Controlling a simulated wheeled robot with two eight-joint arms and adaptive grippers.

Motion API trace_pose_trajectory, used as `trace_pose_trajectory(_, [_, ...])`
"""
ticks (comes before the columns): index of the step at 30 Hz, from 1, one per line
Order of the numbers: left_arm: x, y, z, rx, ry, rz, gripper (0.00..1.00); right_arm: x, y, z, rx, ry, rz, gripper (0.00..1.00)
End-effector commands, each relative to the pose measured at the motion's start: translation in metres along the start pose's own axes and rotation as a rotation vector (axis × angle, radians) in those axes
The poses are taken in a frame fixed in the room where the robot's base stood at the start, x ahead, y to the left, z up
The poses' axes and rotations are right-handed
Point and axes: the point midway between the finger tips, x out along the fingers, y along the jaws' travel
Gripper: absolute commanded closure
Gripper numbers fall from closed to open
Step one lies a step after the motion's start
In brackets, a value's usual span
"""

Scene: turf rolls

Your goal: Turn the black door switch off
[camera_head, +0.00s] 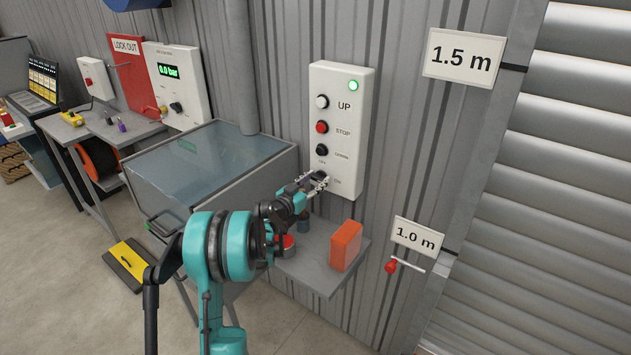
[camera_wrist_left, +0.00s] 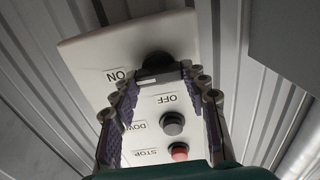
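The black door switch (camera_wrist_left: 154,64) is a dark knob at the lower end of the white control panel (camera_head: 341,99), beside the OFF and ON labels. In the head view my left gripper (camera_head: 314,181) reaches it from below and mostly covers it. In the left wrist view the tips of my left gripper (camera_wrist_left: 162,76) stand on both sides of the knob, which nearly fills the gap between them. I cannot tell whether they press on it. The way the knob points is unclear. My right gripper is not in view.
Above the switch are a black DOWN button (camera_head: 322,150), a red STOP button (camera_head: 322,127) and a white UP button (camera_head: 322,102). A green lamp (camera_head: 353,86) is lit. Below, a grey shelf (camera_head: 310,272) carries an orange block (camera_head: 346,245). A glass-topped cabinet (camera_head: 205,160) stands left.

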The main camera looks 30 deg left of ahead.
Motion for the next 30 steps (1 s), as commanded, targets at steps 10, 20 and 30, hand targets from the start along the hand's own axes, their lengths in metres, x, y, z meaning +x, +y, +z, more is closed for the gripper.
trace_pose_trajectory(10, [0.0, 0.0, 0.0, -0.054, 0.0, 0.0, 0.84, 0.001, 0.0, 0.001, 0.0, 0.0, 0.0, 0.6])
trace_pose_trajectory(20, [0.0, -0.001, 0.001, -0.288, 0.0, 0.0, 0.84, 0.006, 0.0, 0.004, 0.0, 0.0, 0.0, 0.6])
trace_pose_trajectory(30, [0.0, -0.003, 0.001, -0.611, 0.0, 0.0, 0.84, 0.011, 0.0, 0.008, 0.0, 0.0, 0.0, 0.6])
